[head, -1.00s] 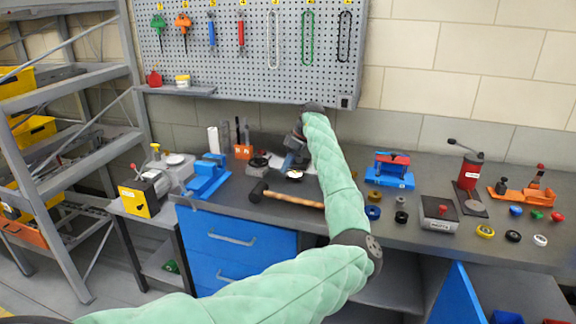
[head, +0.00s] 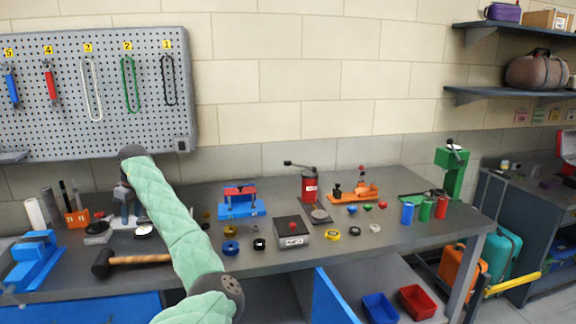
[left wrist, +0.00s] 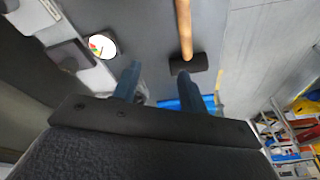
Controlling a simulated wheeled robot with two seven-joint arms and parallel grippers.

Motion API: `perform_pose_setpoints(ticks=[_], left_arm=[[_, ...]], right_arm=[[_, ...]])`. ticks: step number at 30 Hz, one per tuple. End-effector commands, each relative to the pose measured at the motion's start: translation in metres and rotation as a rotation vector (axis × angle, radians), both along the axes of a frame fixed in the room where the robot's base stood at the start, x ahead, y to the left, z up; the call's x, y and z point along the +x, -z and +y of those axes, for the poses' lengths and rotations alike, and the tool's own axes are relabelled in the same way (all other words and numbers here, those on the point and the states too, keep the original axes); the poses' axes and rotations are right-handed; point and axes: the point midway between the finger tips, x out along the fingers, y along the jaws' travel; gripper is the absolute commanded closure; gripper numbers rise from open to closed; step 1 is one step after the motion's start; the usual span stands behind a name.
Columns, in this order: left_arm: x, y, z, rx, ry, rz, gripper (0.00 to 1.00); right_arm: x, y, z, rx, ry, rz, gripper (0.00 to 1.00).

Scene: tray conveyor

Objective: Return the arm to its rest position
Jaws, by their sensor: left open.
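My left arm (head: 165,215), in a pale green padded sleeve, reaches up from the bottom over the workbench in the head view. Its gripper (head: 124,205) is partly hidden behind the wrist, above the back left of the bench. In the left wrist view the two blue fingers (left wrist: 160,82) stand apart with nothing between them. A hammer (head: 135,260) with a wooden handle lies on the bench in front of the gripper. Its black head also shows just beyond the fingers in the left wrist view (left wrist: 189,63). My right gripper is in neither view.
The grey bench (head: 400,225) holds a blue vise (head: 33,258), a blue fixture (head: 240,200), a red press (head: 309,187), several coloured rings and a green machine (head: 450,172). A pegboard (head: 90,95) hangs behind. Red (head: 417,300) and blue bins sit below.

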Motion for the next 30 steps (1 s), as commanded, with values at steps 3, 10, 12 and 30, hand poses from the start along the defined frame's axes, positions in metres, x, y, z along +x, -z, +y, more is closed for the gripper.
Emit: perform_pose_setpoints(ticks=[3,10,12,30], left_arm=[[0.002,-0.032,0.002,-0.001,0.077,-0.107,0.57],[0.0,-0.106,0.004,0.048,0.218,-0.311,0.57],[-0.004,-0.127,0.003,0.077,0.266,-0.375,0.57],[-0.07,-0.154,-0.078,0.378,0.733,-0.649,0.57]], right_arm=[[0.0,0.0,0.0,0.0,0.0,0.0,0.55],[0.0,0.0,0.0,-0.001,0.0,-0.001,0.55],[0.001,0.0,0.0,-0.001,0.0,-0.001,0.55],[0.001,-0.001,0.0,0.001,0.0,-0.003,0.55]])
